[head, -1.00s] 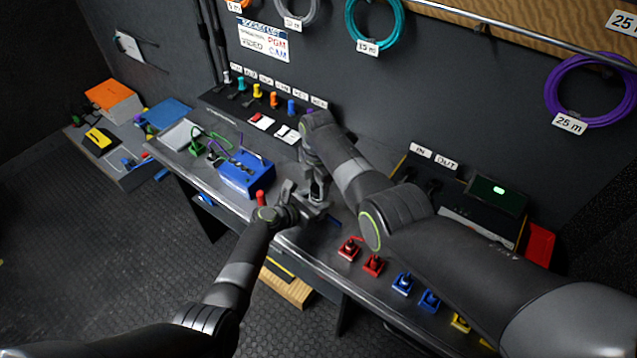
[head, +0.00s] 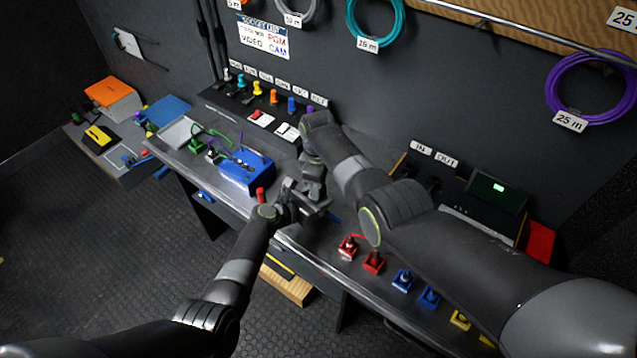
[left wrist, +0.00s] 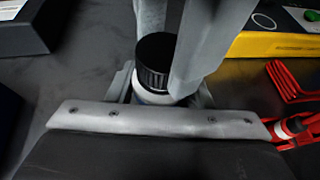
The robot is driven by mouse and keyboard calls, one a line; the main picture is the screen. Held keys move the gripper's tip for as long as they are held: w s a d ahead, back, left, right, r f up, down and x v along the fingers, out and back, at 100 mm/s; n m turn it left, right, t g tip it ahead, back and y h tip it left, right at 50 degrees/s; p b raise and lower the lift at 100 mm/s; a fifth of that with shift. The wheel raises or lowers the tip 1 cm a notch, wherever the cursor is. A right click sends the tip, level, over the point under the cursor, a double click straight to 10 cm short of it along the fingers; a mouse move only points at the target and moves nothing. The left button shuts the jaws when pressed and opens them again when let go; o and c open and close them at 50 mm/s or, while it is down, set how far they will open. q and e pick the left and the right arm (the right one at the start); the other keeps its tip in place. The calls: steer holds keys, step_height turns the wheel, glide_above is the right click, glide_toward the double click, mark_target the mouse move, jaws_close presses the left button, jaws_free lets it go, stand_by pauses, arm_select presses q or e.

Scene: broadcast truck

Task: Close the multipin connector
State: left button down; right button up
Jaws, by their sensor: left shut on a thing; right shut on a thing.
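The multipin connector is mostly hidden by my grippers in the head view. In the left wrist view a black ribbed cylindrical part (left wrist: 155,62), which looks like the connector, shows with a pale part below it, close in front of the palm. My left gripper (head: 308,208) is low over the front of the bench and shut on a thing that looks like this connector. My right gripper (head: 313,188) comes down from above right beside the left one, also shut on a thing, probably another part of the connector. Whether the connector's parts are joined cannot be seen.
A blue box (head: 246,172) with cables stands left of the grippers, with a small red object (head: 260,194) near it. Red (head: 373,262) and blue (head: 403,280) connectors line the front edge at right. A dark panel stands behind, at the back wall.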

steer(key=m, duration=0.4)
steer(key=shift+m, duration=0.4)
steer(key=m, duration=0.4)
steer(key=shift+m, duration=0.4)
steer(key=m, duration=0.2)
steer(key=shift+m, duration=0.4)
steer(key=m, duration=0.4)
steer(key=shift+a+m, duration=0.1)
steer(key=shift+m, duration=0.2)
steer(key=m, duration=0.4)
steer(key=shift+m, duration=0.3)
steer(key=m, duration=0.7)
steer(key=shift+m, duration=0.4)
steer(key=m, duration=0.3)
steer(key=shift+w+m, duration=0.1)
steer(key=shift+m, duration=0.3)
steer(key=o, duration=0.9)
steer(key=shift+f, duration=0.1)
